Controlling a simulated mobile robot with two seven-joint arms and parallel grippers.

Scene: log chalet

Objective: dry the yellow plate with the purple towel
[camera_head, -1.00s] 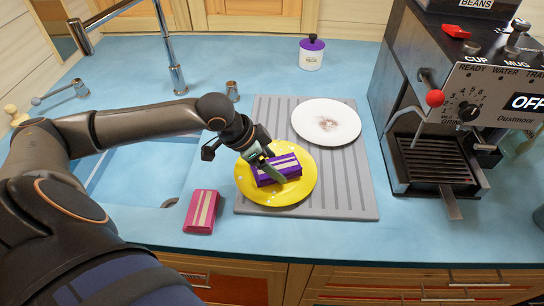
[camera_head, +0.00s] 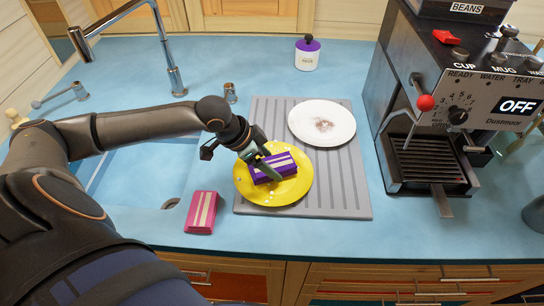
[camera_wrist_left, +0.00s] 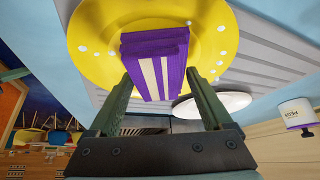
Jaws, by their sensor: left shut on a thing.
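The yellow plate (camera_head: 292,193) lies on the grey drying mat, partly under my left arm. White drops dot its surface and show clearly in the left wrist view (camera_wrist_left: 215,35). The purple towel (camera_head: 287,166) is a folded block with pale stripes, held over the middle of the plate; it also shows in the left wrist view (camera_wrist_left: 178,75). I cannot tell whether it touches the plate. My left gripper (camera_head: 265,170) is shut on the towel, its two fingers on either side of it in the wrist view (camera_wrist_left: 160,82). My right gripper is out of view.
The grey mat (camera_head: 345,195) also holds a stained white plate (camera_head: 330,120) behind the yellow one. A pink striped towel (camera_head: 201,212) lies left of the mat. The sink and tap (camera_head: 172,75) are left, a purple-lidded jar (camera_head: 307,54) behind, a coffee machine (camera_head: 425,160) right.

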